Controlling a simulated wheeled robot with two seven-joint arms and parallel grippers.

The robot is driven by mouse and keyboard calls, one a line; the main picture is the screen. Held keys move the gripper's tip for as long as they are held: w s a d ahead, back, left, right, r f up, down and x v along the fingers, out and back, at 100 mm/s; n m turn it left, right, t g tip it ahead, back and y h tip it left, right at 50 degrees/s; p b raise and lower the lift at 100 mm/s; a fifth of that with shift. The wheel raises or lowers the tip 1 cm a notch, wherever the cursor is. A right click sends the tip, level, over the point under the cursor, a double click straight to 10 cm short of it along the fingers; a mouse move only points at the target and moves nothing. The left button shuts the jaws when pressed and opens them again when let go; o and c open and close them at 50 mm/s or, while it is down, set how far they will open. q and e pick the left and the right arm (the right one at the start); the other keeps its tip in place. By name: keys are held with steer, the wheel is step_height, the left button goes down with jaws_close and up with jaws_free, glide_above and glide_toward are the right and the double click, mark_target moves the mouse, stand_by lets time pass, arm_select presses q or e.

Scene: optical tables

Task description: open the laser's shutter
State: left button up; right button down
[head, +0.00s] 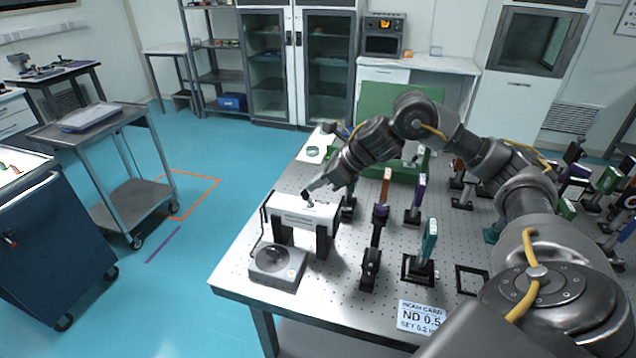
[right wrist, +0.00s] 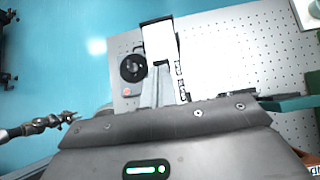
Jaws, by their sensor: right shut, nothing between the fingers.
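The laser (head: 300,212) is a white box on dark posts near the left edge of the optical table; in the right wrist view its white top (right wrist: 160,42) shows beyond my fingers. A small dark knob-like part stands on top of it, perhaps the shutter; its open or closed state cannot be told. My right gripper (head: 308,193) is shut and empty, its tips just over or touching the laser's top by this part. In the right wrist view the right gripper (right wrist: 162,85) points at the laser's near end. My left gripper is not seen in the head view.
A grey box with a round dark top (head: 278,264) stands before the laser. Several optic mounts, including a teal one (head: 429,242), stand to its right. A printed card (head: 421,318) lies at the table's front. A grey cart (head: 101,122) stands left across clear floor.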

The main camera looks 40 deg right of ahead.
mark_target(307, 194)
steer(key=shift+r, duration=0.5)
steer(key=shift+p, duration=0.3)
steer(key=shift+r, duration=0.3)
step_height(307, 194, up, 9)
steer(key=w+a+p, duration=0.1)
steer(key=w+p, duration=0.1)
steer(key=p, duration=0.5)
steer(key=shift+a+p, duration=0.3)
steer(key=shift+p, duration=0.1)
steer(key=shift+w, duration=0.15)
